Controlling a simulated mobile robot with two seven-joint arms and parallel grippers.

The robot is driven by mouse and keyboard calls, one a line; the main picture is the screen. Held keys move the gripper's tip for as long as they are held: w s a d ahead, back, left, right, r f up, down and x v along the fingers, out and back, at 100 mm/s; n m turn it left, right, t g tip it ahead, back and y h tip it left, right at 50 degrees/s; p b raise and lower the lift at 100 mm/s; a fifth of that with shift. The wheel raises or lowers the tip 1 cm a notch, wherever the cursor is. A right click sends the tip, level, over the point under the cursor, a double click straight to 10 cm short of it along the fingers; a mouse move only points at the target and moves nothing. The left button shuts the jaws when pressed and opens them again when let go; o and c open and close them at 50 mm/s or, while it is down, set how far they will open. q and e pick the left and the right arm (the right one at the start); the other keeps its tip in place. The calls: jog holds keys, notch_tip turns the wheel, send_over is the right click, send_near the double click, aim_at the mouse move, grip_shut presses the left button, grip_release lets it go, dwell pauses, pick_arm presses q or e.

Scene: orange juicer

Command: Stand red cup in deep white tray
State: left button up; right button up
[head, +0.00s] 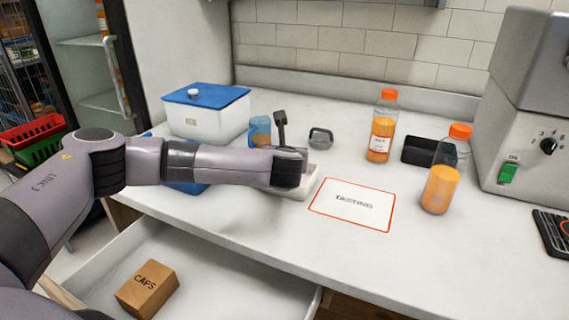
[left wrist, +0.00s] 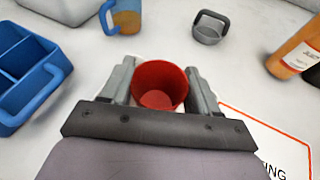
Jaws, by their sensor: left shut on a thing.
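The red cup (left wrist: 158,84) is upright between the two grey fingers of my left gripper (left wrist: 160,75) in the left wrist view, and the gripper is shut on it. In the head view my left arm's wrist end (head: 290,168) hides the cup. The white tray (head: 298,193) shows only in part on the counter under the wrist end. A bit of its pale rim (left wrist: 133,59) shows behind the cup in the left wrist view. I cannot tell whether the cup touches the tray floor. My right gripper is not in view.
A blue caddy (left wrist: 38,62), a blue mug (head: 260,132) and a grey-handled strainer-like item (head: 320,138) stand nearby. A red-bordered card (head: 352,204) lies to the right, with juice bottles (head: 379,135) beyond. An open drawer (head: 215,262) with a CAPS box (head: 147,289) is below.

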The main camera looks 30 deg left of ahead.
pick_arm(q)
notch_tip(320, 180, down, 3)
jog(key=shift+r, duration=0.2)
jog(key=o, duration=1)
jog(key=shift+s+d+r, duration=0.1)
jog(key=shift+r, duration=0.05)
jog(key=p+v, duration=0.1)
jog(key=v, duration=1)
jog(key=shift+s+d+r, duration=0.1)
jog(key=shift+s+r, duration=0.05)
jog(key=shift+s, duration=0.15)
